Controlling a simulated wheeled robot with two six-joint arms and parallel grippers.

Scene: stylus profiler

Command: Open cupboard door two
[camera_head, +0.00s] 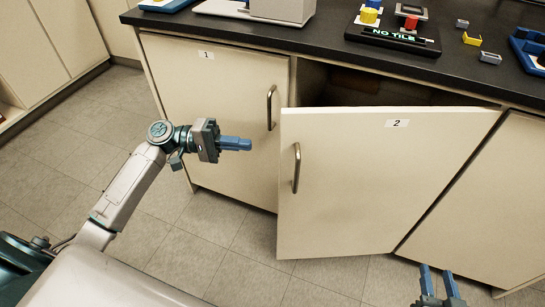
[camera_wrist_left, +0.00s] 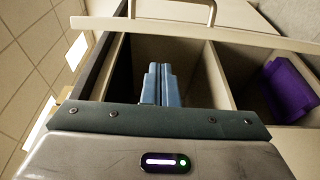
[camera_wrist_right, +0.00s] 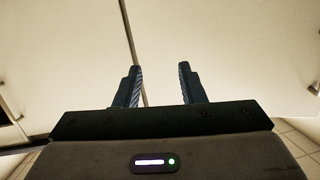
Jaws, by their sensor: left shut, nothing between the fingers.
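Cupboard door two (camera_head: 380,180) is a cream panel labelled "2", standing partly open. Its left edge is swung out from the cabinet and a dark gap shows above it. Its metal handle (camera_head: 296,168) is near the left edge. My left gripper (camera_head: 238,143) is shut and empty, left of the handle and apart from it. In the left wrist view, the shut fingers (camera_wrist_left: 160,84) show against the cupboard's open interior, with a door edge and handle (camera_wrist_left: 203,10) at the top. My right gripper (camera_head: 440,281) is open and empty at the lower right; its spread fingers also show in the right wrist view (camera_wrist_right: 160,84).
Door one (camera_head: 215,100), labelled "1", is shut with its handle (camera_head: 271,107) on the right. A dark countertop (camera_head: 290,38) above carries a "NO TILE" tray (camera_head: 390,35) and small blocks. A purple object (camera_wrist_left: 290,88) sits inside the cupboard. Tiled floor (camera_head: 220,230) in front is clear.

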